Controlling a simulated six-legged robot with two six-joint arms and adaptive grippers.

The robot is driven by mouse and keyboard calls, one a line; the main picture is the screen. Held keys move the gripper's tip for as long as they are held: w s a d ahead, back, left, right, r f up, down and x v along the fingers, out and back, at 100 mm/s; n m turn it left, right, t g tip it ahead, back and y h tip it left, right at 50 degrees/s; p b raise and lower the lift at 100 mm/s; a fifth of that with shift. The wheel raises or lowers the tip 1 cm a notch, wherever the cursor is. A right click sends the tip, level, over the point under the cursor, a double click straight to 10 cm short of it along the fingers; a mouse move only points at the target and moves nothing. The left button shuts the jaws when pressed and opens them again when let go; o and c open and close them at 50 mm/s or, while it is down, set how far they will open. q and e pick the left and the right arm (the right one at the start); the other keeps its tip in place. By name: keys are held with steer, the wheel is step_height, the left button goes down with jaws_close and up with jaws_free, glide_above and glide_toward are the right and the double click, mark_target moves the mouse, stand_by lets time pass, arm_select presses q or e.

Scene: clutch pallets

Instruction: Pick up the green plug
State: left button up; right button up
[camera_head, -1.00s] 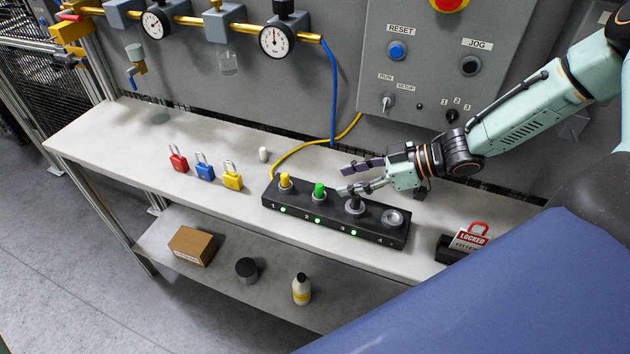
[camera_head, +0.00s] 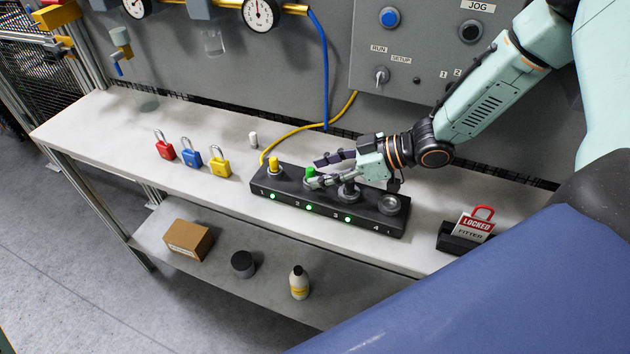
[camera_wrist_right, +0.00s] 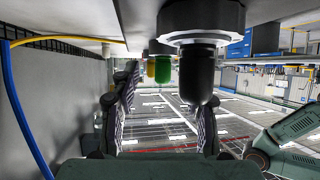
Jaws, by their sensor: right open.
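The green plug (camera_head: 309,172) stands upright in slot 2 of the black four-slot block (camera_head: 300,208) on the bench. My right gripper (camera_head: 319,172) is open and low over the block, its fingertips at the green plug, one finger beyond it and one on the near side. In the right wrist view, the picture is upside down and the green plug (camera_wrist_right: 160,72) shows between the spread fingers, beyond the black plug (camera_wrist_right: 199,75). In the head view the gripper partly hides the black plug. Whether a finger touches the green plug cannot be told. My left gripper is not in view.
The yellow plug (camera_head: 273,165) is in slot 1; slot 4 (camera_head: 389,204) holds no plug. Red (camera_head: 165,149), blue (camera_head: 192,157) and yellow (camera_head: 219,167) padlocks stand to the left. A locked-tag holder (camera_head: 458,240) stands right. The control panel (camera_head: 425,60) rises behind.

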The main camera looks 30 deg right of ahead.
steer(key=shift+w+a+f, duration=0.2)
steer(key=shift+w+a, duration=0.1)
steer(key=shift+a, duration=0.15)
steer(key=shift+w+a+r, duration=0.15)
steer(key=shift+a, duration=0.45)
steer(key=shift+s+d+r, duration=0.1)
steer(key=shift+s+d, duration=0.1)
steer(key=shift+s, duration=0.1)
steer(key=shift+c, duration=0.3)
steer(key=shift+d, duration=0.35)
steer(key=c, duration=0.3)
steer(key=shift+w+a, duration=0.3)
steer(key=shift+a, duration=0.05)
steer(key=c, duration=0.5)
jaws_close()
steer(key=shift+s+d, duration=0.2)
